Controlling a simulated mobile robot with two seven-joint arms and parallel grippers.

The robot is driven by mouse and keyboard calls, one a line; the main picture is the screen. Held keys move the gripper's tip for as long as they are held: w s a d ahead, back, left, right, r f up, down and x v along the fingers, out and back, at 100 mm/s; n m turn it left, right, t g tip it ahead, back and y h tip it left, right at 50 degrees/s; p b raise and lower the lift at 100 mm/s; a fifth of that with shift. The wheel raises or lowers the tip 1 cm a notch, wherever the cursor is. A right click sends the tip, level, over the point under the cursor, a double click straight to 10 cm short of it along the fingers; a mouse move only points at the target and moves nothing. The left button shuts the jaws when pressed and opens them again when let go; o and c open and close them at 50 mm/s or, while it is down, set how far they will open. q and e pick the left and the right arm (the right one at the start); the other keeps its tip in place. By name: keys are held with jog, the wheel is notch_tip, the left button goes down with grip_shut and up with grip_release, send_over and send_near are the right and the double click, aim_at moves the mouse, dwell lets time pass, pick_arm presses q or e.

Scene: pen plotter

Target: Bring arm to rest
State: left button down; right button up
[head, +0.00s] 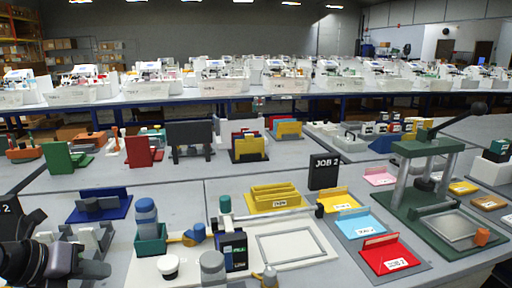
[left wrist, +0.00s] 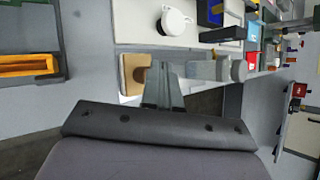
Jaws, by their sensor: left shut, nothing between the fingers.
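My left gripper (head: 98,270) is at the bottom left of the head view, low over the front of the table. It is shut and empty. In the left wrist view its closed fingers (left wrist: 164,82) point up the picture, in front of a tan block and a white board edge. My right gripper does not show in either view.
A white round pot (head: 168,267) and a blue-topped bottle in a green holder (head: 150,242) stand close right of my left gripper. Grey upright pieces (head: 92,238) are just behind it. A blue tray (head: 100,207) lies farther back. A green press (head: 418,190) stands at the right.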

pick_arm(q)
jog(key=s+d+r+t+h, duration=0.2)
jog(key=d+r+h, duration=0.4)
jog(key=d, duration=0.4)
notch_tip(320, 180, up, 5)
jog(key=s+n+t+h, duration=0.1)
jog(key=n+t, duration=0.8)
jog(key=s+a+f+n+g+y, duration=0.25)
jog(key=a+f+n+y, duration=0.95)
jog(key=n+y, duration=0.6)
jog(key=s+d+f+n+g+h, duration=0.35)
jog(key=s+f+g, duration=0.25)
jog(key=s+f, duration=0.3)
jog(key=s+d+f+n+g+h, duration=0.25)
jog(key=s+d+f+g, duration=0.25)
jog(key=s+f+g, duration=0.4)
jog(key=w+d+f+m+t+h+p, duration=0.1)
jog(key=w+d+f+t+h+p, duration=0.1)
jog(key=w+t+p, duration=0.3)
jog(key=shift+d+f+t, duration=0.4)
jog(key=shift+d+t, duration=0.25)
jog(key=shift+t, duration=1.5)
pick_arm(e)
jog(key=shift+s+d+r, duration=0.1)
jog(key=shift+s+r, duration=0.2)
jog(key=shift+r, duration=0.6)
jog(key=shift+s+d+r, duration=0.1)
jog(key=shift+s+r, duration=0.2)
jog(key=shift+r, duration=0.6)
